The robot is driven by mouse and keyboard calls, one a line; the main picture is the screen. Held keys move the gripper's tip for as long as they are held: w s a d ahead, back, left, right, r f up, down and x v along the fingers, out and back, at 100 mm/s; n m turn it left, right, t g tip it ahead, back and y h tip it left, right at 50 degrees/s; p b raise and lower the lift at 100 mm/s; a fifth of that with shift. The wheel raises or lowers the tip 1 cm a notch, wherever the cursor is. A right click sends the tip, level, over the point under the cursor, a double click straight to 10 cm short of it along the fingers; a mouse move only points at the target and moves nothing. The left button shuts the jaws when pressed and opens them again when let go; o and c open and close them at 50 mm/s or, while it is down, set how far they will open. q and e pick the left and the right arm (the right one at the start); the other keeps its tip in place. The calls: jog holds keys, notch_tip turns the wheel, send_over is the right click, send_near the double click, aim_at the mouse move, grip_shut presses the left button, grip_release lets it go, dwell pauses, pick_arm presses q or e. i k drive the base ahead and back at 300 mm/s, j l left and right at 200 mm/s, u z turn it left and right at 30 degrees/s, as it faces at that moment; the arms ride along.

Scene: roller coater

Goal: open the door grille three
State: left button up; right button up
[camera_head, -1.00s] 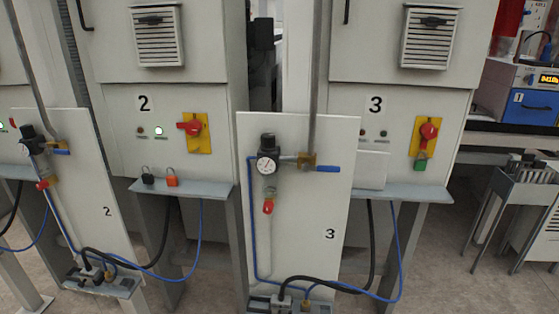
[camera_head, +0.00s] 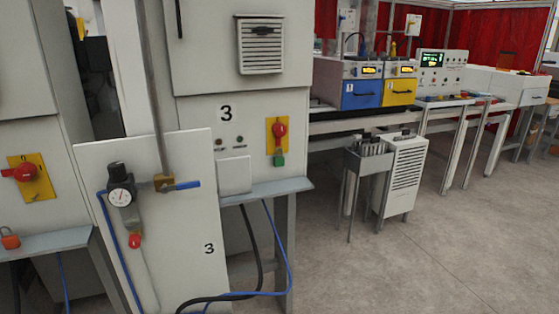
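The door grille three (camera_head: 261,45) is a light louvred panel with a dark handle near its top. It sits flush on the upper front of the grey cabinet three (camera_head: 300,104) and looks shut. The number 3 label is below it to the left. A red rotary switch (camera_head: 279,130) on a yellow plate, with a green padlock (camera_head: 279,158) under it, is lower on the same cabinet. Neither of my grippers shows in the view.
A white panel (camera_head: 185,240) with a gauge (camera_head: 121,197) and blue-handled valve (camera_head: 187,185) stands before the cabinet. A shelf ledge (camera_head: 285,187) juts out below the switch. A bin stand (camera_head: 367,165) and benches stand right. Open floor (camera_head: 420,260) lies at front right.

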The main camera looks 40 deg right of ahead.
aim_at(260, 42)
jog(key=z, duration=0.8)
